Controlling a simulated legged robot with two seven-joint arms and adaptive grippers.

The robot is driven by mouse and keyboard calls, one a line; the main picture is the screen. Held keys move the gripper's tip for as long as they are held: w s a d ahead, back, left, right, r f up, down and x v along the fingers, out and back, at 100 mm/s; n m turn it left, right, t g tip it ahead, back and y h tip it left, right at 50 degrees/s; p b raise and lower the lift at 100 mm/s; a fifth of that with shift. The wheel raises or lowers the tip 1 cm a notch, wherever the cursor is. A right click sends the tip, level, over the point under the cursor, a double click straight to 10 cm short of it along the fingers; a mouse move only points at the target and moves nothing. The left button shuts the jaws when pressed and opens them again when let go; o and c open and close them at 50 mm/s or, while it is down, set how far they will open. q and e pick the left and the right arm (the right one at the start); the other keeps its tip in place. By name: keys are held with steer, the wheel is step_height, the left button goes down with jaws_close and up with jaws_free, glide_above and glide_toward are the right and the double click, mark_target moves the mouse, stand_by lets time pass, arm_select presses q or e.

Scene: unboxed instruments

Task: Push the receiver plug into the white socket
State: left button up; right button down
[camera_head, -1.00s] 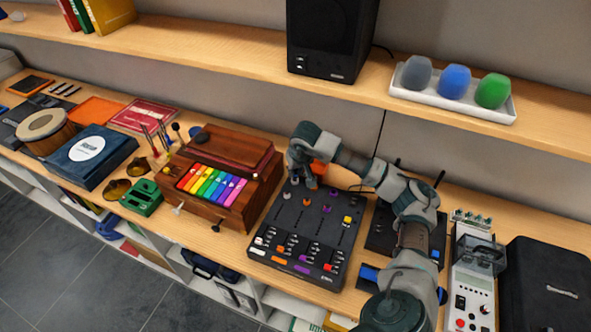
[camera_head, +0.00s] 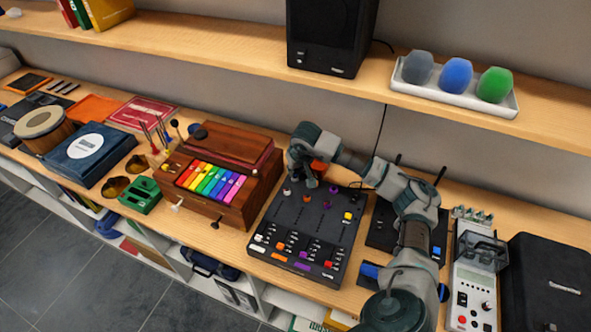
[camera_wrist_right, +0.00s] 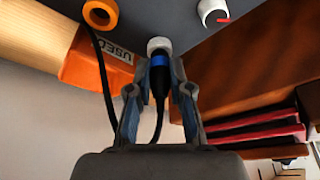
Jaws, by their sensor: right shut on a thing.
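My right gripper (camera_head: 309,184) is at the back left corner of the dark mixer (camera_head: 293,232), pointing down. In the right wrist view, its fingers (camera_wrist_right: 159,90) are shut on the receiver plug (camera_wrist_right: 159,78), which is black with a blue ring. The plug is in line with the white socket (camera_wrist_right: 158,44), and its front end meets the socket's rim. I cannot tell how deep it sits. Its black cable trails back between the fingers. In the head view, the hand hides the plug and socket. My left gripper is not in view.
An orange-ringed socket (camera_wrist_right: 100,14) with a black cable and an orange piece marked "USED" (camera_wrist_right: 98,60) are beside the white socket. A wooden box with coloured keys (camera_head: 213,182) stands left of the mixer. A black box with antennas (camera_head: 380,225) is on the right.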

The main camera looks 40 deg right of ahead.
steer(key=shift+s+f, duration=0.1)
steer(key=shift+f, duration=0.2)
steer(key=c, duration=1.3)
jaws_free()
steer(key=o, duration=0.3)
steer(key=v, duration=1.1)
steer(key=shift+d+r, duration=0.1)
steer(key=shift+r, duration=0.3)
